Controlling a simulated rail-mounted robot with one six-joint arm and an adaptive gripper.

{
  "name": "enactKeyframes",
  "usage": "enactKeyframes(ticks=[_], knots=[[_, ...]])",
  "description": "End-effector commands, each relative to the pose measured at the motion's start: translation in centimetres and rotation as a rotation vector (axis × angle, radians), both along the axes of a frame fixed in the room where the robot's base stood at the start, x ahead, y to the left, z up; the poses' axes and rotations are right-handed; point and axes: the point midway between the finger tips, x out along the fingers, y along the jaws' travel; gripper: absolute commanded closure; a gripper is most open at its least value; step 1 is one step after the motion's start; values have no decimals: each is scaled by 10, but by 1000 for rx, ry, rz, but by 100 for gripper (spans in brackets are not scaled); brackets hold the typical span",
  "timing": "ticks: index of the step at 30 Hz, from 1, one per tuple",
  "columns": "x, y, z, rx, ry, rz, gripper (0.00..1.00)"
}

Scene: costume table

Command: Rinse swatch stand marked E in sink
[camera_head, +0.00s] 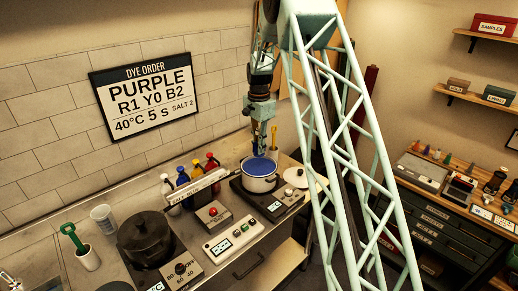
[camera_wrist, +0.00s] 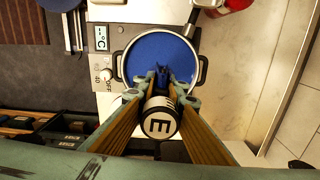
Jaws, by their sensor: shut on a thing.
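My gripper (camera_head: 261,140) hangs over the counter, above a white pot (camera_head: 260,186) of blue liquid. In the wrist view my gripper (camera_wrist: 161,98) is shut on the swatch stand (camera_wrist: 160,125), whose round white end shows a black E. A dark blue piece (camera_wrist: 161,74) sticks out past the fingertips, over the blue liquid. The pot (camera_wrist: 198,72) lies below it in that view. I cannot tell whether the piece touches the liquid. The stand is too small to make out in the head view.
The pot stands on a hot plate (camera_head: 285,203), with a white lid (camera_head: 296,177) to its right. A rack (camera_head: 198,188) with several bottles, a red-button box (camera_head: 213,213) and a black pot (camera_head: 146,240) stand to the left. A drawer cabinet (camera_head: 440,228) is at right.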

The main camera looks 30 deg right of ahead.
Motion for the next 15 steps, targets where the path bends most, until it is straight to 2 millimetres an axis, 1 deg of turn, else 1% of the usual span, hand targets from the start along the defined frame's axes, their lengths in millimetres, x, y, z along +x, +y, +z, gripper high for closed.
enactKeyframes(ticks=[8, 15], knots=[[0, 0, 4, 0, -1, 0, 100], [0, 0, 18, 0, -1, 0, 100]])
